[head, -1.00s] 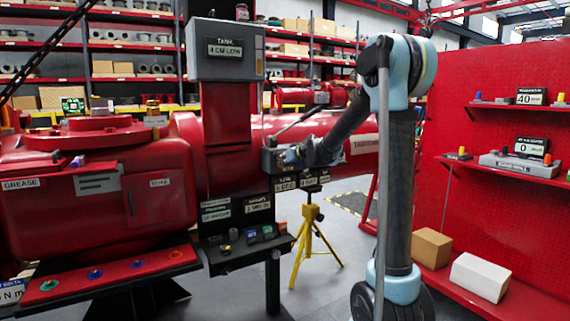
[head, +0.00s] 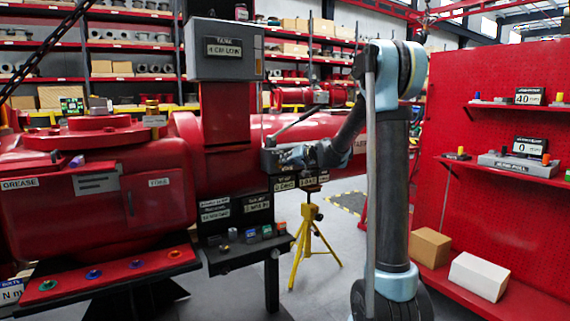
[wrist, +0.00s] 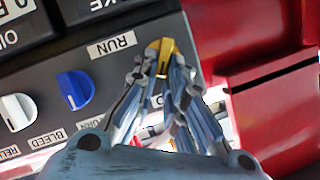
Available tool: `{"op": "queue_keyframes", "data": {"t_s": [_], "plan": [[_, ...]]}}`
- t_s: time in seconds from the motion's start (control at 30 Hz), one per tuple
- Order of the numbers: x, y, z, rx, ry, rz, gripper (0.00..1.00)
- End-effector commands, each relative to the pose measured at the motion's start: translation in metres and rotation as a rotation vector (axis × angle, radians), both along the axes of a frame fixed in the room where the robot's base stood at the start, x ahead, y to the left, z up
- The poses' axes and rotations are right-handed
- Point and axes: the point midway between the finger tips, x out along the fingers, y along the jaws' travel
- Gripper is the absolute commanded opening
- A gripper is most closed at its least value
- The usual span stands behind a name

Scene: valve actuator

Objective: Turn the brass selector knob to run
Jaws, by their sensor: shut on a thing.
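The brass selector knob (wrist: 162,46) is at the top middle of the wrist view, on a dark panel (wrist: 85,92). A white RUN label (wrist: 112,45) is just left of it. My gripper (wrist: 163,67) is shut on the knob, with its fingers on both sides; they hide part of the knob. The knob's bar runs roughly up and down in that view, tilted slightly. In the head view my gripper (head: 284,159) is at the panel on the red machine, and the knob cannot be made out there.
A blue knob (wrist: 75,88) and a white knob (wrist: 17,111), near a BLEED label, are left of the brass one. A red body (wrist: 270,90) is close on the right. In the head view a small tray (head: 240,255) of parts hangs below the panel, near a yellow tripod (head: 312,235).

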Motion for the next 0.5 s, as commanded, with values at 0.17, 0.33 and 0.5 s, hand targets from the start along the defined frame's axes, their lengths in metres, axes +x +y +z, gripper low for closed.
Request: {"op": "queue_keyframes", "data": {"t_s": [0.17,0.33,0.5], "plan": [[0.0057,-0.0085,-0.0032,0.137,0.091,-0.01,0.0],[0.0075,-0.011,-0.0067,0.271,0.181,-0.01,0.0],[0.009,-0.0132,-0.0105,0.406,0.27,-0.011,0.0]]}}
